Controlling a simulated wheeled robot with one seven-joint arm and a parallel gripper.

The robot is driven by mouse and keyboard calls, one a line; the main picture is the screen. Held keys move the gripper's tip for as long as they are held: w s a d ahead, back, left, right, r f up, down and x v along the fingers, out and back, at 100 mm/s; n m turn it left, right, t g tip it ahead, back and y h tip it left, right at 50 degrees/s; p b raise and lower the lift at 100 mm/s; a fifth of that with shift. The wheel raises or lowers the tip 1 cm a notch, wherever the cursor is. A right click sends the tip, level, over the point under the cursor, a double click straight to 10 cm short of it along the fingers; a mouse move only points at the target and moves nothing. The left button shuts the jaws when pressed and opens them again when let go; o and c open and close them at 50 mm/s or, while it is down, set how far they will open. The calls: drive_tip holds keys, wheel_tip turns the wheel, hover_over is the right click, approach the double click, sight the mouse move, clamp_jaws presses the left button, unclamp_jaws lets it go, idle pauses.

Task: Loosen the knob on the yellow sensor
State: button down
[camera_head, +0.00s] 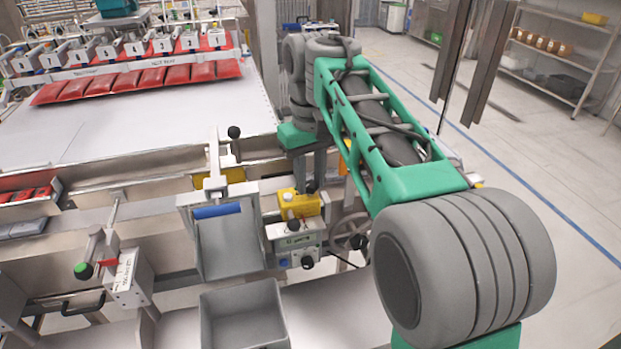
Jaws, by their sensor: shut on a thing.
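The yellow sensor (299,205) is a small yellow block on top of a light grey control box (297,240), right of centre in the head view. A small dark knob (312,187) shows at its upper right edge. My arm reaches over from the right and bends down behind the sensor. My gripper (314,178) is small in the view, just above the sensor, below the green end of my arm. It is shut at the dark knob. The fingertips and their exact contact are too small to make out.
A grey chute with a blue strip (218,212) stands left of the sensor, above an open grey bin (245,312). A handwheel (349,232) is close on the right. A lever with a black ball (234,132) rises at the upper left. The floor at right is clear.

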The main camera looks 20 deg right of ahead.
sight(310, 184)
drive_tip(key=n, duration=0.6)
drive_tip(key=shift+n, duration=0.3)
idle(0.4)
drive_tip(key=c, duration=1.1)
unclamp_jaws()
wheel_tip(310, 184, up, 8)
drive_tip(key=p, duration=0.7)
drive_tip(key=shift+f, duration=0.1)
drive_tip(key=s+f+m+t, duration=0.1)
drive_tip(key=s+f+m, duration=0.2)
drive_tip(key=s+f, duration=0.1)
drive_tip(key=s+f+m+t+p, duration=0.1)
drive_tip(key=s+f+m, duration=0.2)
drive_tip(key=s+f, duration=0.2)
drive_tip(key=s+f+m+t, duration=0.1)
drive_tip(key=s+f+m, duration=0.2)
drive_tip(key=s+f, duration=0.2)
drive_tip(key=shift+a+f, duration=0.1)
drive_tip(key=shift+f, duration=0.05)
